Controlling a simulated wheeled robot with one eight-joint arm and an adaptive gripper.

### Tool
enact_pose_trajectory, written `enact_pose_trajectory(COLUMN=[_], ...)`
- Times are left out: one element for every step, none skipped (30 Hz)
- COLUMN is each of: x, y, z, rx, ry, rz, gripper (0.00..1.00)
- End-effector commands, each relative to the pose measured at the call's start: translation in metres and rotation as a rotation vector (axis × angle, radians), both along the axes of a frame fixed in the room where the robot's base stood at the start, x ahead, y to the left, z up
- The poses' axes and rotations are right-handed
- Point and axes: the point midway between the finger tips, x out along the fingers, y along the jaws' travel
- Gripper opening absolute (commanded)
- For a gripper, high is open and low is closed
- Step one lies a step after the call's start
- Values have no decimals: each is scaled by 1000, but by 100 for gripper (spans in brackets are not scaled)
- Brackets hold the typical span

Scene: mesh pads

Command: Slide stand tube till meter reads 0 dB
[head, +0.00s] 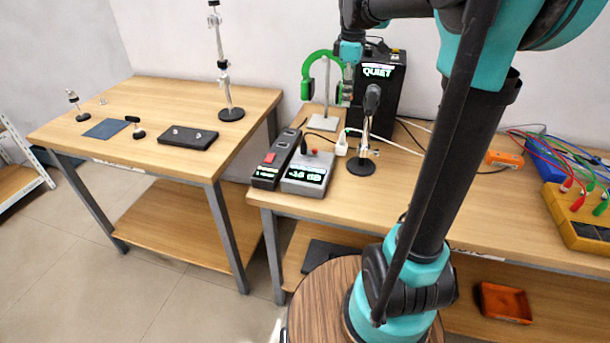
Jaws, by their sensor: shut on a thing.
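The meter (307,174) is a grey box near the front left edge of the right table, with green digits that look like -18 or -16 dB. Behind it stands a short metal stand tube (365,136) on a round black base (361,167), with a dark rounded head (372,98) on top. My gripper (348,92) hangs from above, left of this head and in front of a black box. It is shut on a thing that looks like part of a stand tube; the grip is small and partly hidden.
The black box (385,92) shows "QUIET". A green arched piece (310,68) on a stand is left of my gripper. A dark device (275,160) with a red switch sits beside the meter. Cables run rightward. The left table (180,95) bears a tall stand (224,85).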

Motion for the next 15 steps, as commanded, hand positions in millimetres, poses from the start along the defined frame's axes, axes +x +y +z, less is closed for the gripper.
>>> enact_pose_trajectory(x=[0, 0, 0, 0, 0, 0, 0, 0, 0, 0, 0, 0, 0, 0, 0], y=[0, 0, 0, 0, 0, 0, 0, 0, 0, 0, 0, 0, 0, 0, 0], z=[0, 0, -1, -1, -2, -3, -4, -4, -6, -6, -7, -8, -9, -10, -11], rx=[0, 0, 0, 0, 0, 0, 0, 0, 0, 0, 0, 0, 0, 0, 0], ry=[0, 0, 0, 0, 0, 0, 0, 0, 0, 0, 0, 0, 0, 0, 0], rz=[0, 0, 0, 0, 0, 0, 0, 0, 0, 0, 0, 0, 0, 0, 0], gripper=[0, 0, 0, 0, 0, 0, 0, 0, 0, 0, 0, 0, 0, 0, 0])
